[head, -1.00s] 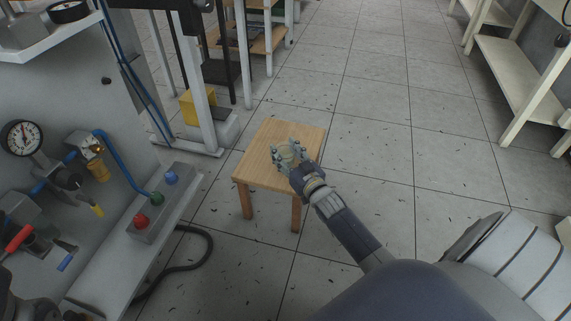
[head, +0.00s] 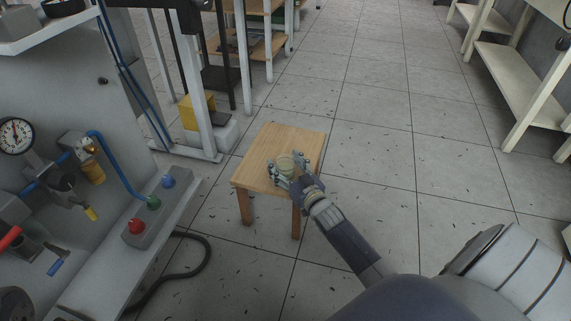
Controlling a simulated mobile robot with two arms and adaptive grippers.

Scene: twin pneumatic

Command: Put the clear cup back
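The clear cup (head: 285,162) is small, pale and see-through. It appears upright on the top of the small wooden table (head: 258,165), near its front right part. My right gripper (head: 285,166) reaches in from the lower right. Its fingers are spread, one on the left and one on the right of the cup, and look open. The near side of the cup's base is partly hidden by the gripper, so any contact is hard to tell. My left gripper is not in view.
A grey pneumatic panel with a gauge (head: 16,136) and a button box (head: 152,205) stands at the left. A black hose (head: 190,262) lies on the floor. A white shelf (head: 510,85) stands at the right. The tiled floor between is mostly clear.

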